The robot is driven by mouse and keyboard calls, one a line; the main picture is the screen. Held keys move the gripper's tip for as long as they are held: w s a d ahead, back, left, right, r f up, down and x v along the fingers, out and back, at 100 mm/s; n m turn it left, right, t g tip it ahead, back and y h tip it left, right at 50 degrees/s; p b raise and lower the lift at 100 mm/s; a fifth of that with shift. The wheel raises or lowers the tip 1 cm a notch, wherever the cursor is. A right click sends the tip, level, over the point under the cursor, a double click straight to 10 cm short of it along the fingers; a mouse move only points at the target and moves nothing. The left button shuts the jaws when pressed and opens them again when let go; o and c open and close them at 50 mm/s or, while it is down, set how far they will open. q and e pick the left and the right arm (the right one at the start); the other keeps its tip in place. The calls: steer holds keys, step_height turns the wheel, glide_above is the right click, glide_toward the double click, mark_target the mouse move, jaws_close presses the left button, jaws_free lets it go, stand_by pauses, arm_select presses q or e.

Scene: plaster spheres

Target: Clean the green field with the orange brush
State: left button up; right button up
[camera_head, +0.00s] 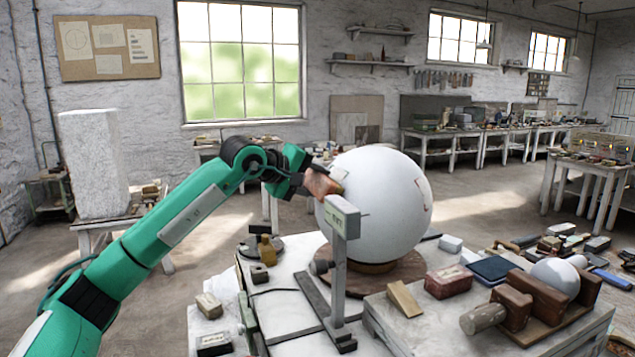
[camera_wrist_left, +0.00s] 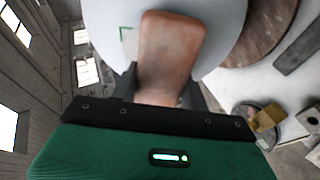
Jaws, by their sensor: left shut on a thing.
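A large white plaster sphere (camera_head: 385,215) rests on a round brown base (camera_head: 395,278) on the worktable. My left gripper (camera_head: 303,180) is at the sphere's upper left side, shut on the orange brush (camera_head: 323,186). In the left wrist view the brush (camera_wrist_left: 170,55) reaches out over the white sphere (camera_wrist_left: 215,50). I cannot tell whether it touches the surface. A red outline (camera_head: 427,195) is on the sphere's right side. My right gripper is not in view.
A grey post with a box-like head (camera_head: 343,217) stands close in front of the sphere. A low board (camera_head: 385,325) at the front right carries a red box (camera_head: 449,281), a wooden wedge (camera_head: 405,299) and a small white ball (camera_head: 556,275). A yellow-brown block (camera_head: 266,248) stands left.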

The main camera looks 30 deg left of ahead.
mark_target(319, 187)
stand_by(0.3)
arm_select(q)
steer(key=shift+s+d+f+b, duration=0.15)
steer(key=shift+s+d+b, duration=0.15)
steer(key=shift+d+b, duration=0.15)
steer(key=shift+s+d+f+b, duration=0.15)
steer(key=shift+s+d+b, duration=0.25)
steer(key=shift+d, duration=0.25)
steer(key=shift+s+d+f+b, duration=0.1)
steer(key=shift+s+d+b, duration=0.2)
steer(key=shift+s+d, duration=0.3)
steer(key=shift+w, duration=0.1)
steer(key=shift+a, duration=0.1)
steer(key=shift+w+a+r+p, duration=0.25)
steer(key=shift+w+a+p, duration=0.15)
steer(key=shift+w+a, duration=0.25)
steer(key=shift+w+a+r+p, duration=0.2)
steer(key=shift+w+a+p, duration=0.25)
steer(key=shift+a, duration=0.3)
steer(key=shift+w+a, duration=0.2)
steer(key=shift+a, duration=0.05)
steer(key=shift+s, duration=0.1)
